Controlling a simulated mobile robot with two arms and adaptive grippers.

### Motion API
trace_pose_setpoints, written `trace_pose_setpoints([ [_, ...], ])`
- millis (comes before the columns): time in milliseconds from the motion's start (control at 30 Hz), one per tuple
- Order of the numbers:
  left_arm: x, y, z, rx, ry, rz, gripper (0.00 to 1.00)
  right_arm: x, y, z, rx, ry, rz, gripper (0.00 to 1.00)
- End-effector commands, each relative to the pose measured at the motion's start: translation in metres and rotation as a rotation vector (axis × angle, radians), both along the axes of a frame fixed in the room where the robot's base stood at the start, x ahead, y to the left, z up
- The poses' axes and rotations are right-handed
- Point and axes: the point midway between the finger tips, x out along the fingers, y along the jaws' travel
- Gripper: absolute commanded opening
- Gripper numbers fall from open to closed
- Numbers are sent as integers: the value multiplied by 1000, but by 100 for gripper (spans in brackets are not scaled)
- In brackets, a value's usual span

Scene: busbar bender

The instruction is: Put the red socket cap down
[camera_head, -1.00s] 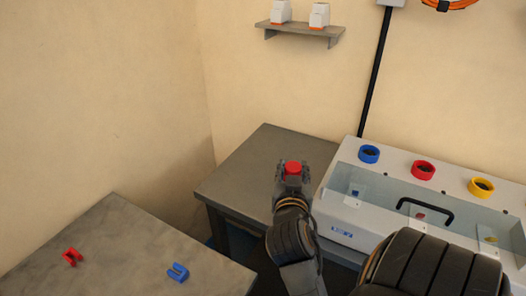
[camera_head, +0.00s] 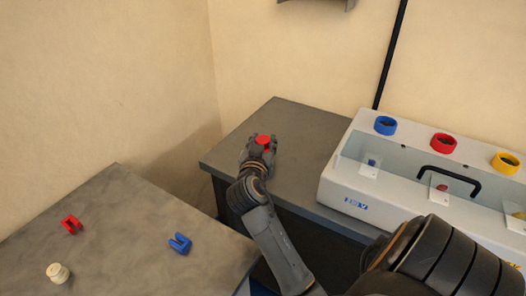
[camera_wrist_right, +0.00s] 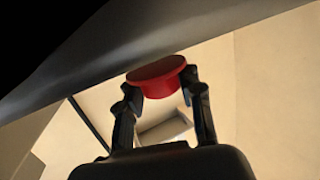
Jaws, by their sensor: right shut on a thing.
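The red socket cap (camera_head: 263,140) is between the fingers of my right gripper (camera_head: 260,150), over the left part of the grey bench (camera_head: 300,125). The right wrist view shows the round red cap (camera_wrist_right: 160,78) held between the two fingertips of the right gripper (camera_wrist_right: 165,90). A dark grey surface fills the upper part of that view, close to the cap. I cannot tell whether the cap touches it. My left gripper is not in view.
A white box (camera_head: 345,185) with blue, red and yellow round sockets and a black handle stands on the bench to the right. A nearer grey table (camera_head: 120,230) holds a red clip (camera_head: 72,224), a blue clip (camera_head: 180,243) and a cream knob (camera_head: 58,272). Bench space left of the box is clear.

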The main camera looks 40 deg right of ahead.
Motion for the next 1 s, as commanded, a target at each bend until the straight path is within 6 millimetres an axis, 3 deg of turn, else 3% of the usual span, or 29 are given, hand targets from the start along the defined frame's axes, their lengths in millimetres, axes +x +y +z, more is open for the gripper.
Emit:
trace_pose_setpoints([
  [200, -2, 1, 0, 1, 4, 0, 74, 0, 0, -29, -2, 4, 3, 10],
  [600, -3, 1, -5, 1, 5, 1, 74, 0, 0, -36, 2, 1, 1, 10],
  [633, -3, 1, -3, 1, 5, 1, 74, 0, 0, -34, 1, 1, 1, 42],
  [700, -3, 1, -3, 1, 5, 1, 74, 0, 0, -33, 1, 2, 1, 57],
  [1000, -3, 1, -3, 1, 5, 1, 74, 0, 0, -33, 1, 2, 1, 59],
])
